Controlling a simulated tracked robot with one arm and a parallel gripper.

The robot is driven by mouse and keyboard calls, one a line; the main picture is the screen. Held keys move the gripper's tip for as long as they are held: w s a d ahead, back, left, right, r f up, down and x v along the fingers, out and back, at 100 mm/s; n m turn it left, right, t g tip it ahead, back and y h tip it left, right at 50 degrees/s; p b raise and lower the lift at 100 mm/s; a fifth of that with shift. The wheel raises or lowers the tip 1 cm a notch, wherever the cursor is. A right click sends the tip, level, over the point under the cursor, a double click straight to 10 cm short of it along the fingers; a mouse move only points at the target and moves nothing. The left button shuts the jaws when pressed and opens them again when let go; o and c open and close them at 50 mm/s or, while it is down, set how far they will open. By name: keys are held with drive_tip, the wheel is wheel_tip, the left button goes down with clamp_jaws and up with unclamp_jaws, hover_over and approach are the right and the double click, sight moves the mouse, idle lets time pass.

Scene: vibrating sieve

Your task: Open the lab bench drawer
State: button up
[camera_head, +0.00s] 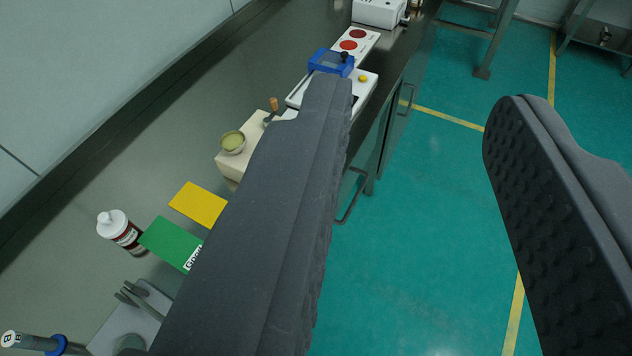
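My gripper (418,120) is open, its two dark grey fingers wide apart with nothing between them. The left finger covers part of the lab bench (75,225), which runs from the lower left to the top of the picture. On the bench's front side, a drawer handle (352,196) shows just right of the left finger. It is a grey bar that stands out over the floor and appears apart from the fingers. A second handle (408,98) sits farther along the front. The drawer face beside the nearer handle is mostly hidden by the left finger.
On the bench stand a white bottle (121,231), green card (170,240), yellow card (199,204), a bowl (233,143) on a pale block, a blue-and-white device (331,63) and a white box (379,12).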

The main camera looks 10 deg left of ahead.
drive_tip(key=w+a+f+g+y, duration=0.2)
drive_tip(key=w+f+g+y, duration=0.15)
drive_tip(key=w+f, duration=1.1)
drive_tip(key=m+g+y+b, duration=0.2)
drive_tip(key=m+y+b, duration=0.3)
drive_tip(key=m+y, duration=0.3)
approach(356, 197)
drive_tip(key=shift+n+t+y, duration=0.25)
drive_tip(key=shift+n, duration=0.15)
drive_tip(key=x, duration=0.3)
drive_tip(key=f+x, duration=0.1)
drive_tip(key=x, duration=0.6)
drive_tip(key=shift+f, duration=0.25)
